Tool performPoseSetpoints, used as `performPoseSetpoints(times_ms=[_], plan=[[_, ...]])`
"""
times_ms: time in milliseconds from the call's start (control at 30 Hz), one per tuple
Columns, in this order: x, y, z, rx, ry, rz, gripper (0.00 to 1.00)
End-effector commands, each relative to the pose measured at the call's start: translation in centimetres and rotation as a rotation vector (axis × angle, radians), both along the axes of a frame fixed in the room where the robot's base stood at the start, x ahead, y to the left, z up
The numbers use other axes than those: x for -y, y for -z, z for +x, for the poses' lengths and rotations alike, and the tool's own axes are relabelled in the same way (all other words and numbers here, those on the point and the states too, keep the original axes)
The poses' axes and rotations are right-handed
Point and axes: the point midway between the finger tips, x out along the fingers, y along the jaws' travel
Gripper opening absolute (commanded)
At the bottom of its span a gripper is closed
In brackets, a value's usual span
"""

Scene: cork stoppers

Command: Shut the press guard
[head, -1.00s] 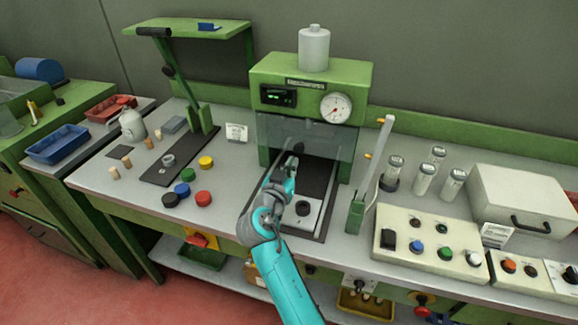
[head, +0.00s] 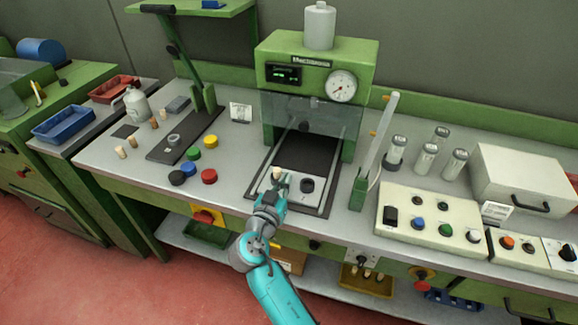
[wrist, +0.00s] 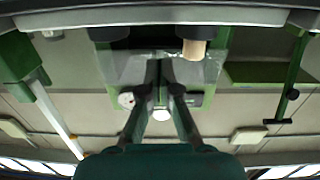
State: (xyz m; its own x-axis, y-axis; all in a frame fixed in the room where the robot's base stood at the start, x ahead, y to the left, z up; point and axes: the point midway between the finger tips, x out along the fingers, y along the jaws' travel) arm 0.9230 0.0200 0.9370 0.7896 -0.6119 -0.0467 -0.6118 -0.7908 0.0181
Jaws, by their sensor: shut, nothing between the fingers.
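The press (head: 318,62) is a green housing with a display and a round dial. Its guard (head: 325,118) is a clear panel across the upper front opening; its lower edge hangs well above the press bed (head: 318,150), so the lower opening is uncovered. My gripper (head: 281,180) is shut and empty, low in front of the press and below the guard. In the wrist view, which looks upside down, the shut fingers (wrist: 163,65) overlap the clear panel (wrist: 130,68); I cannot tell whether they touch it. A pale cork (head: 277,173) stands beside the fingertips at the front of the bed.
An upright green lever with a pale grip (head: 382,135) stands right of the press. A control box (head: 430,225), several glass jars and a grey case (head: 525,175) lie further right. Coloured caps (head: 209,176) and corks lie left. The floor in front is clear.

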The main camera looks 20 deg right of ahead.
Motion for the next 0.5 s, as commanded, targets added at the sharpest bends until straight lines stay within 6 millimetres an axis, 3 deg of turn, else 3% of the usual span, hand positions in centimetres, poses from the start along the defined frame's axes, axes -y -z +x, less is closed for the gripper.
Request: performPoseSetpoints(times_ms=[167, 500], plan=[[0.0, -1.4, -0.4, 0.116, 0.009, 0.167, 0.0], [0.3, -7.3, -2.0, 0.608, 0.052, 0.914, 0.0]])
